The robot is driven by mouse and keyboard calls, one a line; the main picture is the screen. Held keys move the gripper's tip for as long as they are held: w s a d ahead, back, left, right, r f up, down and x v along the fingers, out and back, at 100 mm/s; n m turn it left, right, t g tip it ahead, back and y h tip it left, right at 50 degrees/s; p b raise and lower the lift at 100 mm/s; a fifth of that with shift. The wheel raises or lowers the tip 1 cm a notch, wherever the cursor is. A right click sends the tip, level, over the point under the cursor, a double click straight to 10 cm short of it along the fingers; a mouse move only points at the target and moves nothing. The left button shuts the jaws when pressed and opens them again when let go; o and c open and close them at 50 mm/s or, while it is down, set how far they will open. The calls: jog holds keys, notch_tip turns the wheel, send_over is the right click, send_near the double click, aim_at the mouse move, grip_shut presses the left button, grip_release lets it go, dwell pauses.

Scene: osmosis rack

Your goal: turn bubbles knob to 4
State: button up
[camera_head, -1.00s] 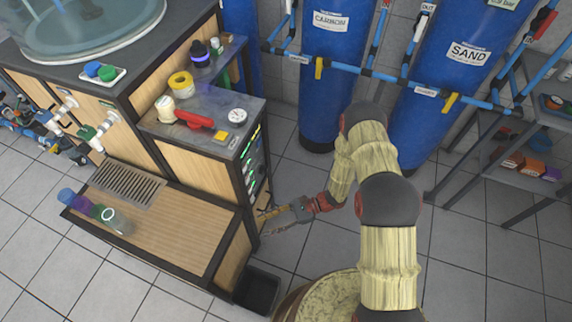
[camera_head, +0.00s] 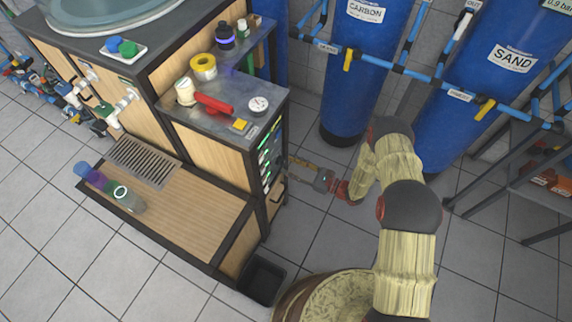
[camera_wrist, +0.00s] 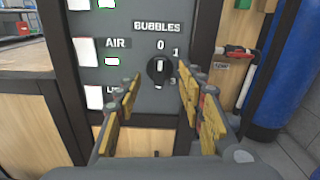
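The bubbles knob (camera_wrist: 157,70) is a round black knob with a pale upright mark, on a dark panel (camera_wrist: 125,22) under the label BUBBLES. The mark points up toward the 0; a 1 shows to its upper right. Other numbers are hidden or out of view. My gripper (camera_wrist: 161,79) is open, its yellow-padded fingers to the left and right of the knob in the picture. I cannot tell whether they touch it. In the head view my gripper (camera_head: 301,168) is beside the cabinet's right side; the knob cannot be made out there.
White switches with AIR and another label (camera_wrist: 88,52) lie left of the knob. A red-handled valve (camera_wrist: 238,50) and a blue tank (camera_wrist: 282,85) stand to the right. A black bin (camera_head: 262,278) sits on the floor by the cabinet (camera_head: 205,150).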

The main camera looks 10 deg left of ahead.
aim_at(281, 161)
jog(key=shift+x, duration=1.4)
jog(key=shift+c, duration=0.7)
jog(key=c, duration=0.7)
